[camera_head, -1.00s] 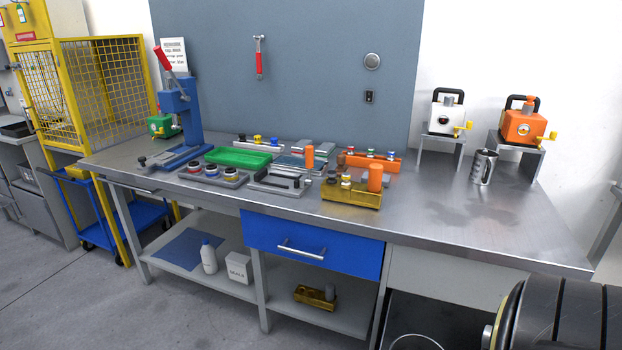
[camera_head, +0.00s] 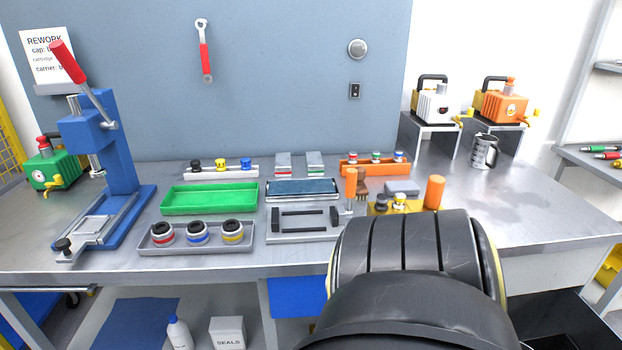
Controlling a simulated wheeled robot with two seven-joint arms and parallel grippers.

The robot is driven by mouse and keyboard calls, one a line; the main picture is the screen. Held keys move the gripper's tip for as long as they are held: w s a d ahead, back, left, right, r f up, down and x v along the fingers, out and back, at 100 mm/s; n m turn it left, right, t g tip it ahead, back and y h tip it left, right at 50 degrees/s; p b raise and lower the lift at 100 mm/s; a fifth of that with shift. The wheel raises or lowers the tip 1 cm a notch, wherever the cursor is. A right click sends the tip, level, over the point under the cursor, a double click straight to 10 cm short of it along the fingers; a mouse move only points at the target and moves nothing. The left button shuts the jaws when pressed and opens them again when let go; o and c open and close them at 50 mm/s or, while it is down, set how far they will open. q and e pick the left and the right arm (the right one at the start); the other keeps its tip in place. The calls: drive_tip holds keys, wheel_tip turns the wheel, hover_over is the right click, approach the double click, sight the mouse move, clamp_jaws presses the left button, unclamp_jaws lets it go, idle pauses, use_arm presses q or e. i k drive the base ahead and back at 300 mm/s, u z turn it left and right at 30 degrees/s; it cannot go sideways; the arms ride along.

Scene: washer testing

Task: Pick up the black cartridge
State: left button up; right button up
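A small black-topped piece (camera_head: 196,165) stands at the left end of a pale rack (camera_head: 207,175) at the back of the bench, beside a yellow one (camera_head: 220,164) and a blue one (camera_head: 246,164). Another small dark-topped piece (camera_head: 381,202) stands in a brass block (camera_head: 371,210), beside a white-topped one (camera_head: 400,200). I cannot tell for certain which of these is the black cartridge. My dark arm link fills the bottom right and hides part of the brass block and the bench front. Neither of my grippers is in view.
A blue press (camera_head: 120,165) stands at the left. A green tray (camera_head: 209,198), a grey tray (camera_head: 160,250) of three banded rings, a grey fixture (camera_head: 303,237) and an orange rack (camera_head: 362,168) crowd the middle. A metal mug (camera_head: 483,152) stands right; bench around it is clear.

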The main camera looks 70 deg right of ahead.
sight(382, 200)
drive_tip(key=i, duration=1.4)
drive_tip(key=z, duration=3.1)
drive_tip(key=i, duration=0.5)
drive_tip(key=u, duration=0.1)
